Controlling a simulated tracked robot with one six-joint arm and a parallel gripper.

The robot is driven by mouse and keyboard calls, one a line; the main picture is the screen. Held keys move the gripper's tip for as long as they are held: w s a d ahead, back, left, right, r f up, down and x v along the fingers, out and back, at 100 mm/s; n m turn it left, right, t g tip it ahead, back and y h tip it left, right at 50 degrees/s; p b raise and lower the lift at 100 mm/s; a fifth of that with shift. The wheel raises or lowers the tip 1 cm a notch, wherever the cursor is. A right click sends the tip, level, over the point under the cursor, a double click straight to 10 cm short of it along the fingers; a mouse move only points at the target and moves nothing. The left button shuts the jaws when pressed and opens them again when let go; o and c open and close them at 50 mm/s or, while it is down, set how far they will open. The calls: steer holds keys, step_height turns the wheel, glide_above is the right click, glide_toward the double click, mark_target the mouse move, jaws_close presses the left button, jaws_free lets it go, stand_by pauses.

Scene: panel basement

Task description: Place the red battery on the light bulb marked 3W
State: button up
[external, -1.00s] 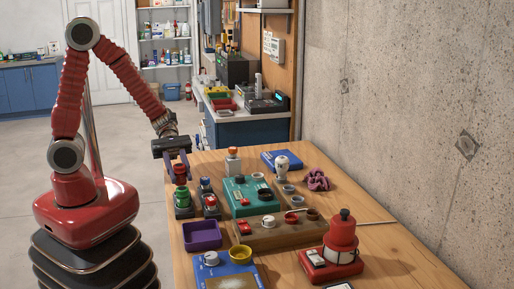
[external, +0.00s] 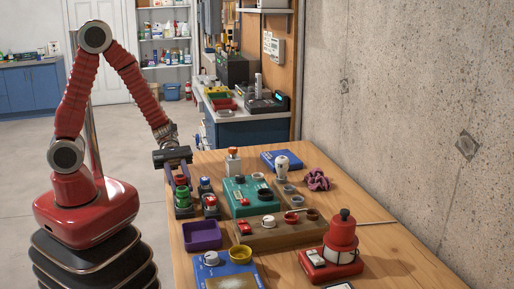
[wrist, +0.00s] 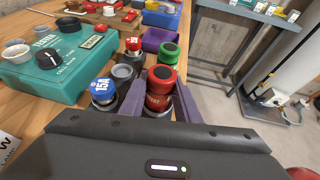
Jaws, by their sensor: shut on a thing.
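The red battery (wrist: 158,88) stands upright in a dark holder in the wrist view. It also shows in the external view (external: 182,181), behind a green cylinder (external: 183,195). My gripper (external: 180,181) points down with its purple fingers shut on the red battery. A white bulb-shaped thing (external: 282,163) stands upright at the far side of the table; no 3W mark is readable on it. A white label (wrist: 7,150) ending in W, with LAMP below, is cut off at the left edge of the wrist view.
A blue-topped cylinder marked 15A (wrist: 102,91) stands close beside the left finger, with a red-topped one (wrist: 133,46) beyond. The green cylinder (wrist: 169,54) is directly beyond the battery. A teal tester box (external: 246,195) and purple tray (external: 202,236) are nearby.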

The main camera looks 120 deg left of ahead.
steer(key=shift+f, duration=0.2)
steer(key=o, duration=1.1)
steer(key=shift+o, duration=0.2)
steer(key=v, duration=1.4)
steer(key=shift+d, duration=0.2)
